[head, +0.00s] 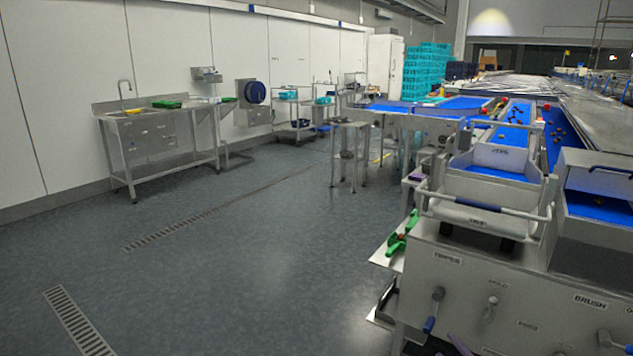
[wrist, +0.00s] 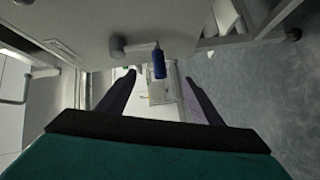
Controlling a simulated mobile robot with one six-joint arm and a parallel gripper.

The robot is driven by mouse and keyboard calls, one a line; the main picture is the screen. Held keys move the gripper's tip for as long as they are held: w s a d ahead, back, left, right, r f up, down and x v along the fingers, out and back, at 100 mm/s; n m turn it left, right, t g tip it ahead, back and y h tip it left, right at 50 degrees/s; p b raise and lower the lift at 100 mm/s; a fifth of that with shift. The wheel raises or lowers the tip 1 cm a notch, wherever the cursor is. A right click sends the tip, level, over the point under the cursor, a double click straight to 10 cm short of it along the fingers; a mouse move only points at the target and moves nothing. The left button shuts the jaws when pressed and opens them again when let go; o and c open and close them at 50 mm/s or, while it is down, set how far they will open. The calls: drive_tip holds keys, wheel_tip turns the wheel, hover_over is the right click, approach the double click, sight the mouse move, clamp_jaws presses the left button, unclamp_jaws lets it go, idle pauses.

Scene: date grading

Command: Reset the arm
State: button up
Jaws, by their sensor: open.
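My gripper (wrist: 160,76) shows in the wrist view as two dark fingers, spread apart, reaching up from a dark bar and a green body at the bottom. It is open, and I see nothing gripped between the fingers. A blue-handled lever (wrist: 158,64) on a pale panel (wrist: 85,30) appears just beyond the fingertips; I cannot tell how far off it is. In the head view I cannot clearly make out my gripper.
A steel machine front (head: 440,265) with labelled levers stands at the right of the head view. Blue conveyor belts (head: 510,125) run behind it. A steel sink (head: 150,130) stands by the left wall. The grey floor (head: 230,270) between is open, with drain grates (head: 75,320).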

drive_tip(key=w+a+f+m+g+h+p, duration=0.25)
drive_tip(key=a+m+p, duration=0.25)
drive_tip(key=a, duration=0.9)
drive_tip(key=s+a+f+m+g+h+p, duration=0.2)
drive_tip(key=s+a+f+m+g+p, duration=0.2)
drive_tip(key=s+a+f+g, duration=0.25)
drive_tip(key=s+a+f+m+g+h+p, duration=0.1)
drive_tip(key=s+f+m+g, duration=0.25)
drive_tip(key=s, duration=0.75)
drive_tip(key=s+a+f+m+g+p, duration=0.1)
drive_tip(key=s+a+f+m+g, duration=0.2)
drive_tip(key=s, duration=0.8)
drive_tip(key=s+a+r+m+g+y, duration=0.1)
drive_tip(key=s+g, duration=0.6)
drive_tip(key=s, duration=0.8)
drive_tip(key=shift+a+r+m, duration=0.45)
drive_tip(key=shift+a, duration=0.1)
drive_tip(key=shift+d+y, duration=0.15)
drive_tip(key=shift+y, duration=0.1)
